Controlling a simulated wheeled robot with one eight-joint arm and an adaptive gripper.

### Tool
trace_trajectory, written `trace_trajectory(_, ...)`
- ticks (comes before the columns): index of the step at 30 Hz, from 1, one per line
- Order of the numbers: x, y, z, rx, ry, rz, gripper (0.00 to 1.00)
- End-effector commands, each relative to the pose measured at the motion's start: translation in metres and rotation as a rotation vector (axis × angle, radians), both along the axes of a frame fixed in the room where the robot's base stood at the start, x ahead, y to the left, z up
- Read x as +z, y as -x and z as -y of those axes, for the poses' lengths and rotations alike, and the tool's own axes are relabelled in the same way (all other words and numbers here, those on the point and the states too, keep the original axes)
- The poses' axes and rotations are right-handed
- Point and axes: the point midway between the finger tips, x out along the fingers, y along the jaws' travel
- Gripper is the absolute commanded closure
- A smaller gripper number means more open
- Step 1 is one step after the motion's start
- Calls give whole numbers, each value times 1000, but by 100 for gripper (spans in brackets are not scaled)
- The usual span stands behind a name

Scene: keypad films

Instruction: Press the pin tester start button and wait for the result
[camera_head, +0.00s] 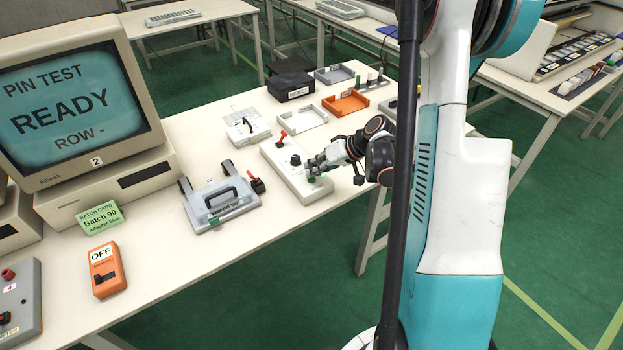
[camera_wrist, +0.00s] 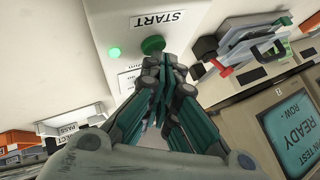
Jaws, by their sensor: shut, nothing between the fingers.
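The pin tester's white control box (camera_head: 288,180) lies on the table, with a red lever and a black knob on its top. In the wrist view its green start button (camera_wrist: 153,45) sits under a START label (camera_wrist: 157,20), beside a small lit green lamp (camera_wrist: 114,52). My gripper (camera_head: 314,172) is shut and empty over the near end of the box. In the wrist view my gripper (camera_wrist: 170,62) has its fingertips close by the start button; I cannot tell whether they touch it. The monitor (camera_head: 75,105) reads PIN TEST, READY, ROW -.
A grey fixture with a black handle (camera_head: 219,205) stands left of the box. A green batch card (camera_head: 100,217) and an orange OFF switch box (camera_head: 105,270) lie nearer. Trays, including an orange one (camera_head: 345,103), are behind. Bare table lies in front of the box.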

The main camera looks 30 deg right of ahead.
Motion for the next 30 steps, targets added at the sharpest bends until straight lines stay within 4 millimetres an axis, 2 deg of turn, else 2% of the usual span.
trace_trajectory(21, -5, 0, 0, 0, 0, 0, 100)
trace_trajectory(30, 7, 0, 0, 0, 0, 0, 100)
